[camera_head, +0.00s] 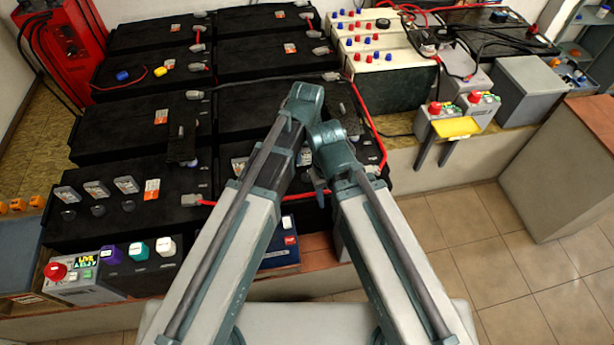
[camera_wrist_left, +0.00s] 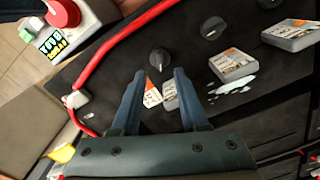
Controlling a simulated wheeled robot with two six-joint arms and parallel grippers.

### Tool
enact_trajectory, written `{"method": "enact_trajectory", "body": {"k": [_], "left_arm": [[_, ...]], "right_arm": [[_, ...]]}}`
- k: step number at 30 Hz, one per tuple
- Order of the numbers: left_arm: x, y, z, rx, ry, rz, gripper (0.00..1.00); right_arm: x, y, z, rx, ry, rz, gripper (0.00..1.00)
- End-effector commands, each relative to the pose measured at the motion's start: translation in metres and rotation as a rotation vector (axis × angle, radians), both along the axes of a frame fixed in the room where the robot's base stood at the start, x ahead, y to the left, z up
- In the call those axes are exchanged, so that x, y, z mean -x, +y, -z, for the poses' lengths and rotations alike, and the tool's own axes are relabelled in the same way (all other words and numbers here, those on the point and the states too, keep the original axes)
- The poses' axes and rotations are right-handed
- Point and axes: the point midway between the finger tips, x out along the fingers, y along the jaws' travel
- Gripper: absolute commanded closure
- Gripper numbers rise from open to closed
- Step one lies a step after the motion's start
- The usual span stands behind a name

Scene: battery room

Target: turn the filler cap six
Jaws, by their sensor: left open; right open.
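My left gripper (camera_wrist_left: 160,72) is open and empty in the left wrist view. Its two blue-grey fingers point at a black filler cap (camera_wrist_left: 159,60) with a raised ridge, on the top of a black battery (camera_wrist_left: 110,80). The cap shows just beyond and between the fingertips; I cannot tell whether they touch it. A second cap (camera_wrist_left: 212,27) lies to its upper right. Which cap is six cannot be read. In the head view my arms hide most of the front right battery (camera_head: 375,170), and I cannot make out either gripper clearly there. My right gripper is not clearly visible.
A red cable (camera_head: 382,140) runs along the front right battery; it also passes left of my fingers in the left wrist view (camera_wrist_left: 110,45). Grey tags (camera_wrist_left: 232,65) stand beside the caps. A yellow tray (camera_head: 456,127) sits to the right. Open tiled floor (camera_head: 480,240) lies right.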

Motion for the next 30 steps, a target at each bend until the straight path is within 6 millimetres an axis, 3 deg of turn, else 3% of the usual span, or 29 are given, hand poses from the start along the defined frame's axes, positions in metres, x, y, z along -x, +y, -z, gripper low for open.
{"method": "enact_trajectory", "body": {"k": [1,9,21,28,30], "left_arm": [[0.0,0.0,0.015,0.0,0.0,0.0,0.56],[0.0,0.0,0.048,0.0,0.0,0.0,0.56],[0.0,0.0,0.052,0.0,0.0,0.0,0.56],[0.0,0.0,0.052,0.0,0.0,0.0,0.96],[0.0,0.0,0.052,0.0,0.0,0.0,1.0]], "right_arm": [[0.0,0.0,0.015,0.0,0.0,0.0,0.5],[0.0,0.0,0.048,0.0,0.0,-0.001,0.5],[0.0,0.0,0.052,0.0,0.0,-0.001,0.5],[0.0,0.0,0.052,0.0,0.0,-0.001,0.5],[0.0,0.0,0.052,0.0,0.0,-0.001,0.5]]}}
